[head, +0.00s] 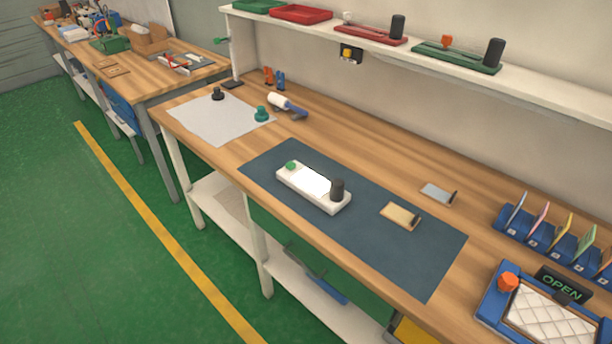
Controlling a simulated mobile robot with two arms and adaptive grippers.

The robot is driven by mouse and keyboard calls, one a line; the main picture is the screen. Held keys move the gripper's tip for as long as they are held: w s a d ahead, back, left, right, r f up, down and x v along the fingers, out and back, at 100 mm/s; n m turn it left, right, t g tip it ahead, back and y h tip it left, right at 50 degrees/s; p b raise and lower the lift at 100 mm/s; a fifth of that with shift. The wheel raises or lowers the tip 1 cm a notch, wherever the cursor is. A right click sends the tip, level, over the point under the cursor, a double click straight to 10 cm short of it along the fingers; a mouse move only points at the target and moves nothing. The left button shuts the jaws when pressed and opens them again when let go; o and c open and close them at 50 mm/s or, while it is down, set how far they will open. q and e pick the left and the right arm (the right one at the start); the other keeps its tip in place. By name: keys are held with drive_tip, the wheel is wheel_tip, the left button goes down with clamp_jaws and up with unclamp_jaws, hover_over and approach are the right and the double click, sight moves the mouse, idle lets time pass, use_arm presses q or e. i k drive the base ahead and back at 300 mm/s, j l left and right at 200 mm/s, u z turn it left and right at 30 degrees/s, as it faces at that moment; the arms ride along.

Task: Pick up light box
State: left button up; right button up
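A white box with a bright, glowing-looking top (312,187) lies on the dark blue-grey mat (400,258) in the middle of the workbench; it looks like the light box. A green knob (291,166) sits at its left end and a black cylinder (337,189) stands at its right end. Neither of my grippers shows in the head view.
A tan plate (400,216) and a grey plate (438,194) lie right of the box. A blue tray with a quilted white pad (548,320) and a blue rack (552,240) stand at the right. A shelf (540,92) runs above the bench's back. The mat's front part is clear.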

sight(331, 196)
drive_tip(key=i+j+z, duration=0.1)
drive_tip(key=z, duration=0.25)
drive_tip(key=i+j+z, duration=0.1)
drive_tip(key=j+z, duration=0.35)
drive_tip(key=z, duration=0.2)
drive_tip(key=i+j+z, duration=0.1)
drive_tip(key=j, duration=0.4)
drive_tip(key=i+j, duration=0.1)
drive_tip(key=j, duration=0.4)
drive_tip(key=i+j+z, duration=0.15)
drive_tip(key=j, duration=0.35)
drive_tip(key=j+z, duration=0.1)
drive_tip(key=j, duration=0.4)
drive_tip(key=k+j, duration=0.15)
drive_tip(key=k, duration=0.15)
drive_tip(key=k+j, duration=0.2)
drive_tip(key=k+z, duration=0.05)
drive_tip(key=k, duration=0.05)
